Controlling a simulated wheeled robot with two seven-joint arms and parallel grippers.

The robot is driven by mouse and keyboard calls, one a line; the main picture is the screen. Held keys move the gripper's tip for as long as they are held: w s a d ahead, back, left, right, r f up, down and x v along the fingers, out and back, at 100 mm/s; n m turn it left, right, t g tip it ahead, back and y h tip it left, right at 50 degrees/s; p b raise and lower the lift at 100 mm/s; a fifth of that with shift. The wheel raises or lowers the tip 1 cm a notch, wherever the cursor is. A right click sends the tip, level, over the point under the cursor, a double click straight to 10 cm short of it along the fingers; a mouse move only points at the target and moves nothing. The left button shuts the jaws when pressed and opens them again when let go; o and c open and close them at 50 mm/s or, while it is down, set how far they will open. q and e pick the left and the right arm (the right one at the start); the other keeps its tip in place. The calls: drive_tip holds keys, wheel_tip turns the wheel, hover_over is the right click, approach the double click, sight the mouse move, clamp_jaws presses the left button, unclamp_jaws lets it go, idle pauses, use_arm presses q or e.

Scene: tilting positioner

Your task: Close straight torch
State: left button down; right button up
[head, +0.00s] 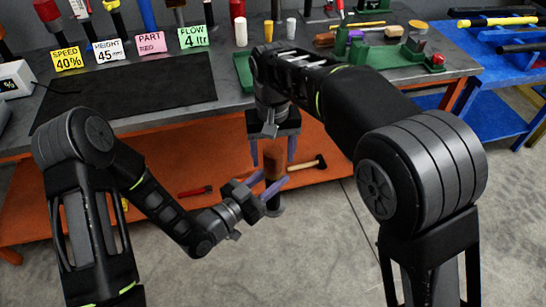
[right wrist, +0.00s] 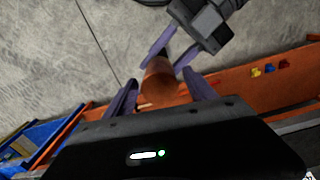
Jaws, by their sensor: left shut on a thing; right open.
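The torch (head: 273,162) stands upright in the air in front of the bench, with a brown-red upper part and a dark lower part ending in a wider base (head: 274,210). My left gripper (head: 272,182) is shut on it around the middle, from the left. My right gripper (head: 272,160) points down from above, open, with one purple finger on each side of the brown upper part. In the right wrist view the brown part (right wrist: 160,82) lies between these spread fingers, with gaps visible. Whether the torch has a separate cap cannot be told.
The grey bench holds a dark mat (head: 130,98), label cards (head: 110,50), a green tray (head: 243,72) and several tools. Its orange lower shelf (head: 150,165) carries a hammer (head: 300,165) and a red tool (head: 195,191). A blue bench (head: 500,60) stands right. The floor in front is clear.

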drive_tip(key=shift+r, duration=1.35)
drive_tip(key=shift+c, duration=0.6)
wheel_tip(320, 180, up, 3)
drive_tip(key=n, duration=0.5)
drive_tip(key=shift+r+n, duration=0.2)
drive_tip(key=shift+n, duration=0.1)
drive_tip(key=shift+f, duration=4)
